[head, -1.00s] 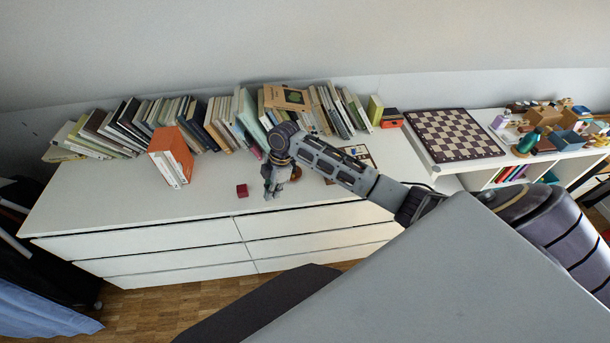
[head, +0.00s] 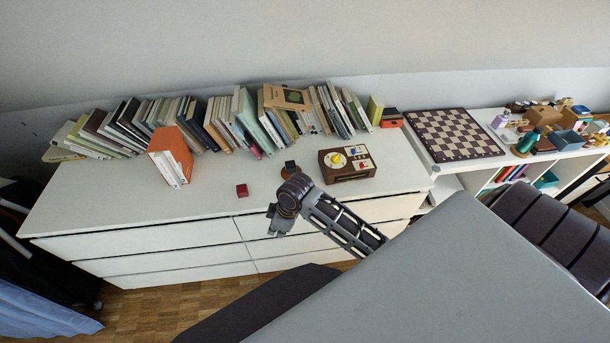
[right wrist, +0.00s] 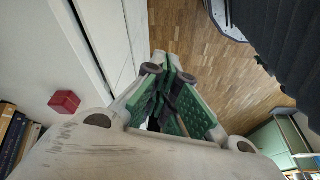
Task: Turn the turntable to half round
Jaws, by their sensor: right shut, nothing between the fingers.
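A small round brown turntable (head: 290,173) with a dark block on it sits on the white dresser top, left of a brown box (head: 346,163) with a yellow dial and small coloured parts. The turntable's near right side is partly hidden by my right arm. My right gripper (head: 278,221) is at the dresser's front edge, nearer to me than the turntable and apart from it. Its green-padded fingers are shut and empty in the right wrist view (right wrist: 172,85), with the floor beyond them. My left gripper is in no view.
A small red cube (head: 242,190) lies left of the turntable; it also shows in the right wrist view (right wrist: 65,102). An orange book (head: 172,152) stands further left. A row of books (head: 215,122) lines the wall. A chessboard (head: 453,135) lies at right.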

